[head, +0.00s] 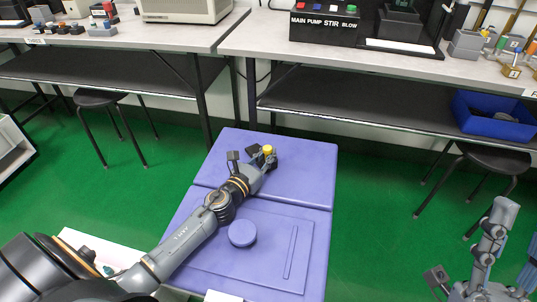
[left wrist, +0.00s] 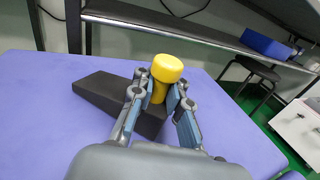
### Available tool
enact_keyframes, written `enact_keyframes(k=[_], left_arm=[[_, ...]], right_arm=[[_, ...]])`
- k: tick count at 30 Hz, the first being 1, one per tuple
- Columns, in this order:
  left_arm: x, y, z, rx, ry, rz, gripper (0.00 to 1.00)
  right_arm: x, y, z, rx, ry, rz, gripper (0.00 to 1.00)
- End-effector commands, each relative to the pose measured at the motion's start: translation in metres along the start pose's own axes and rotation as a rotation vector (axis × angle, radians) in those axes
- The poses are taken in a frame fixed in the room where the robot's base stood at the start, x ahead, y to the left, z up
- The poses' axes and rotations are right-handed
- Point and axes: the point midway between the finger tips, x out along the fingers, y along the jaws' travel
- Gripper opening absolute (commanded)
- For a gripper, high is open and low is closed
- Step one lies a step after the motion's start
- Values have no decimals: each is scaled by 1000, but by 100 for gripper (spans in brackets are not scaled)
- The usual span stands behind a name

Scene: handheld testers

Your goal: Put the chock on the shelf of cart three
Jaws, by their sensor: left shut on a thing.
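The chock (left wrist: 108,92) is a dark wedge with a yellow round-topped knob, on or just above a purple flat top. My left gripper (left wrist: 160,98) is shut on the knob, one finger on each side. In the head view the yellow knob (head: 268,150) shows at the tip of my left gripper (head: 264,162), over the far part of the purple top (head: 310,165). The gripper hides part of the wedge. No cart number is readable.
The purple top has a round raised disc (head: 242,233) and a slot nearer me. Benches with dark lower shelves (head: 370,110) stand behind it. Black stools (head: 100,98) stand left and right. A blue bin (head: 495,115) sits on the right lower shelf. Green floor is open around.

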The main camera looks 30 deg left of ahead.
Motion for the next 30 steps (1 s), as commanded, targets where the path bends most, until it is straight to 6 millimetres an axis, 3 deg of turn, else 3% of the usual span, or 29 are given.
enact_keyframes(k=[8, 9, 13, 26, 30], left_arm=[[0, 0, -1, 0, -1, 0, 0], [0, 0, -2, 0, 0, 0, 13], [0, 0, -2, 0, 0, 0, 38], [0, 0, 1, 0, 0, 0, 38], [-25, -1, -2, -2, 3, -1, 38]], right_arm=[[-1, 0, -7, 2, 38, -1, 40], [-1, -1, -8, 2, 45, -1, 40], [-1, -1, -8, 2, 44, -1, 40], [1, 0, 0, 0, -1, 0, 40], [0, 0, 5, -1, -28, 2, 40]])
